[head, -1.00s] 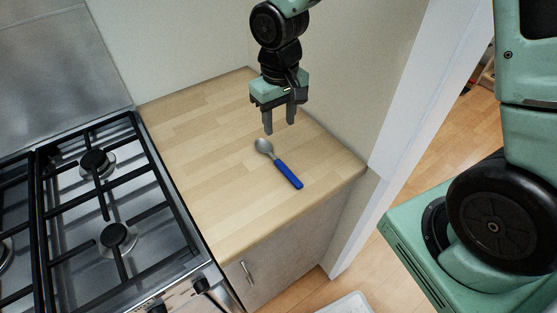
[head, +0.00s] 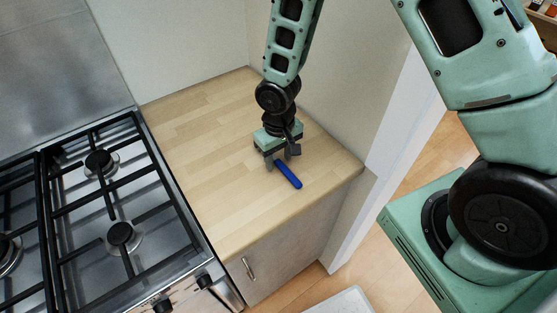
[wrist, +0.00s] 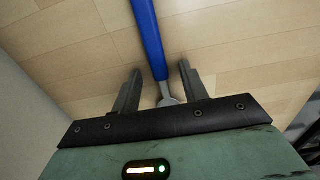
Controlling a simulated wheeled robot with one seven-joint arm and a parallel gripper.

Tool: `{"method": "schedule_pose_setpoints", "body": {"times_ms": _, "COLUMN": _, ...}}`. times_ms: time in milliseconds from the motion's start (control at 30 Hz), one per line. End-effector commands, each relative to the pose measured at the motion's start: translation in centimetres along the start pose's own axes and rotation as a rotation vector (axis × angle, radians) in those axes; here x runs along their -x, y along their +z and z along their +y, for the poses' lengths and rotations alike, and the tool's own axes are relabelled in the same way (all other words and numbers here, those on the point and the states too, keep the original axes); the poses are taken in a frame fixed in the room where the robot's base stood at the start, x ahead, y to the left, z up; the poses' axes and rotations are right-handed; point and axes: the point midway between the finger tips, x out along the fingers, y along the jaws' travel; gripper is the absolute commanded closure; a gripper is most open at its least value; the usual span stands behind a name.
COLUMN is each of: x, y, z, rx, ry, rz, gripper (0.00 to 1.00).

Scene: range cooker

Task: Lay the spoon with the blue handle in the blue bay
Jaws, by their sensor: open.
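The spoon with the blue handle (head: 287,174) lies on the wooden worktop. In the head view its metal bowl is hidden behind my gripper (head: 281,160). My gripper is low over the spoon, pointing down, and open. In the wrist view the blue handle (wrist: 149,38) runs from the top edge down to between the two fingers of my gripper (wrist: 156,88), with a gap on each side. A bit of the grey metal neck (wrist: 166,97) shows there; the bowl is hidden by the gripper body. No blue bay is in view.
A gas hob (head: 120,205) with black grates stands left of the worktop (head: 215,195). Walls close off the worktop's back and right side. A pale tray-like thing (head: 345,303) shows partly at the bottom edge. The worktop is otherwise clear.

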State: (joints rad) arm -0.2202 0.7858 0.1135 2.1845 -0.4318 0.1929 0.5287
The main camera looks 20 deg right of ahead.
Motion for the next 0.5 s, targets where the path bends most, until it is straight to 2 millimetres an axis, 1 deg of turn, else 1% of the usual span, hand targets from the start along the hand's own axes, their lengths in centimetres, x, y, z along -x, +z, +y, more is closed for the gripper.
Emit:
{"method": "schedule_pose_setpoints", "body": {"times_ms": 233, "x": -0.13, "y": -0.05, "z": 0.0, "rx": 0.0, "ry": 0.0, "rz": 0.002, "gripper": 0.56}}
{"method": "schedule_pose_setpoints", "body": {"times_ms": 267, "x": -0.13, "y": -0.05, "z": 0.0, "rx": 0.0, "ry": 0.0, "rz": 0.002, "gripper": 0.65}}
{"method": "schedule_pose_setpoints", "body": {"times_ms": 300, "x": -0.13, "y": -0.05, "z": 0.0, "rx": 0.0, "ry": 0.0, "rz": 0.001, "gripper": 0.76}}
{"method": "schedule_pose_setpoints", "body": {"times_ms": 400, "x": -0.12, "y": -0.05, "z": 0.0, "rx": 0.0, "ry": 0.0, "rz": 0.001, "gripper": 1.0}}
{"method": "schedule_pose_setpoints", "body": {"times_ms": 500, "x": -0.11, "y": -0.05, "z": 0.0, "rx": 0.0, "ry": 0.0, "rz": 0.001, "gripper": 1.0}}
